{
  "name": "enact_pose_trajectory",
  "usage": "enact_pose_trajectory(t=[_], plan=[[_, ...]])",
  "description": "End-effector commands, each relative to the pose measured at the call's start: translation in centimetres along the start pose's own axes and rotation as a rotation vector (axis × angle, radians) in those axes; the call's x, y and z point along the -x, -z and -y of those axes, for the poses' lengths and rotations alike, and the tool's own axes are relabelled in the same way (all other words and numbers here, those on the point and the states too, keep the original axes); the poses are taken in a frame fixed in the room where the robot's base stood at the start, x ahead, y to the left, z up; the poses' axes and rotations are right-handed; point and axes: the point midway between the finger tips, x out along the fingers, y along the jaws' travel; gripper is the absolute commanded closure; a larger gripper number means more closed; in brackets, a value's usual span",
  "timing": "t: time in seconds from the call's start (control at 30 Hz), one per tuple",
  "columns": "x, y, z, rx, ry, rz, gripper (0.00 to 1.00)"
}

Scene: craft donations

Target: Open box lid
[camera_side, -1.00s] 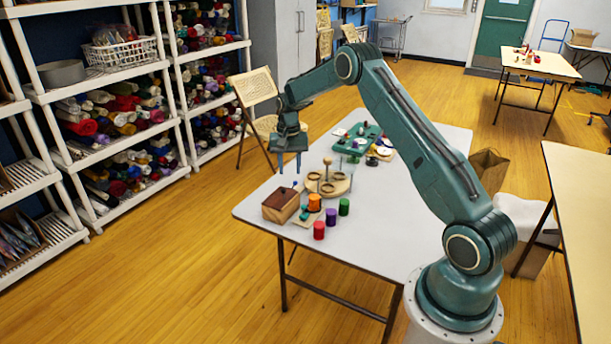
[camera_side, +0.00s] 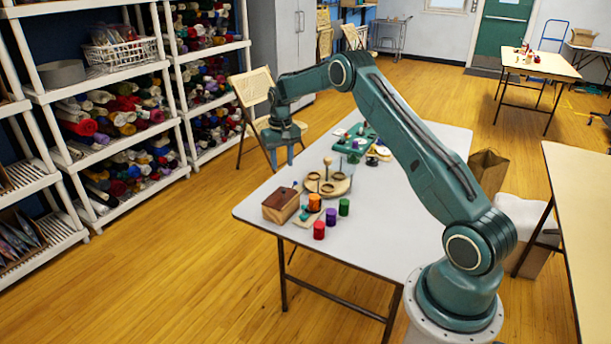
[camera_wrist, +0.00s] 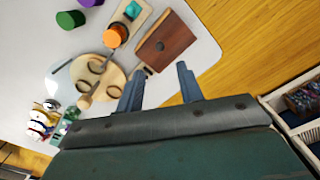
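The wooden box (camera_side: 281,206) sits near the left corner of the white table, with its brown lid closed on top. In the wrist view the box lid (camera_wrist: 165,42) shows a small dark knob near its middle. My gripper (camera_side: 282,160) is above the far left edge of the table, higher than the box and behind it in the side view. In the wrist view my gripper (camera_wrist: 158,88) has its two blue fingers spread apart, with nothing between them. The box lies just beyond the fingertips in that view, apart from them.
A round wooden stand with rings (camera_side: 327,184) is beside the box. Red (camera_side: 319,230), purple (camera_side: 331,217), green (camera_side: 344,206) and orange (camera_side: 314,202) cylinders stand close by. A green tray (camera_side: 353,137) is farther back. The table's front right is clear.

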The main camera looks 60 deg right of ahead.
Motion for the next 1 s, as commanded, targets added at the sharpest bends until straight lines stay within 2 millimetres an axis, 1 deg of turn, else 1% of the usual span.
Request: enact_pose_trajectory(t=[0.03,0.6,0.8,1.0], plan=[[-0.8,-0.1,0.0,0.0,-0.001,0.004,0.63],[-9.2,-0.1,0.0,-0.001,0.0,0.003,0.63],[-11.0,-0.1,0.0,-0.001,0.0,0.001,0.63],[-11.7,0.0,0.0,-0.001,0.0,0.0,0.63]])
